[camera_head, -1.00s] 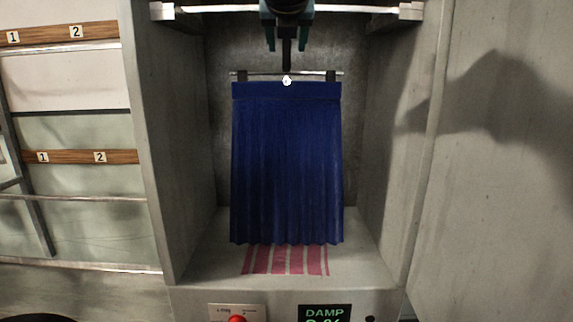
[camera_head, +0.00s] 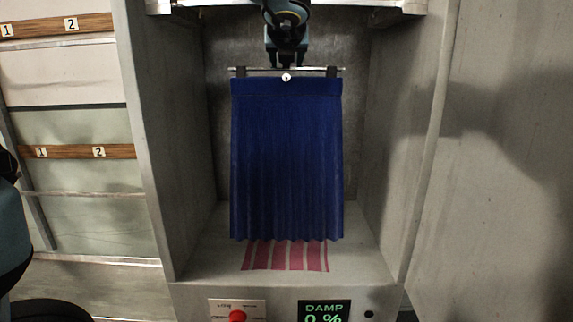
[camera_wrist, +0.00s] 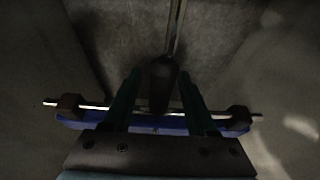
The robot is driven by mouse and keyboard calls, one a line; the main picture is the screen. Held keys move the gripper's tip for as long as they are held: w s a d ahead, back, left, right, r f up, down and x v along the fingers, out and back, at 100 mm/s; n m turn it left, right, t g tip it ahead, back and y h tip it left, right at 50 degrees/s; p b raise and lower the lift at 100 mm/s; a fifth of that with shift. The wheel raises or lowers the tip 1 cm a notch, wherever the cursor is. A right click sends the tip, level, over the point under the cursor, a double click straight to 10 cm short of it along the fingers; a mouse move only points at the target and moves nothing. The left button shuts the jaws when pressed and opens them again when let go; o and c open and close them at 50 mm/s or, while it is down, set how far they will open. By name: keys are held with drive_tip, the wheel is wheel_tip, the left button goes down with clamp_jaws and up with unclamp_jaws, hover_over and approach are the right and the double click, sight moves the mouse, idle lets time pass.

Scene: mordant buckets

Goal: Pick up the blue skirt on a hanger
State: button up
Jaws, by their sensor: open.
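The blue pleated skirt (camera_head: 286,160) hangs upright inside a grey cabinet. It is clipped at both ends to a thin metal hanger bar (camera_head: 310,69). My gripper (camera_head: 287,62) is at the top middle of the hanger. In the wrist view my gripper (camera_wrist: 158,82) is open, with one finger on each side of the dark hanger stem (camera_wrist: 162,85). The skirt's top edge (camera_wrist: 155,124) and the hanger bar (camera_wrist: 90,106) also show there. I cannot tell whether a finger touches the stem.
The cabinet's side walls (camera_head: 172,130) stand close on both sides. A red striped patch (camera_head: 285,256) lies on its floor. A panel below has a red button (camera_head: 237,316) and a display (camera_head: 324,312) reading DAMP 0 %. Numbered wooden rails (camera_head: 75,152) are at the left.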

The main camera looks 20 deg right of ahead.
drive_tip(key=shift+w, duration=0.1)
clamp_jaws()
idle(0.4)
idle(1.0)
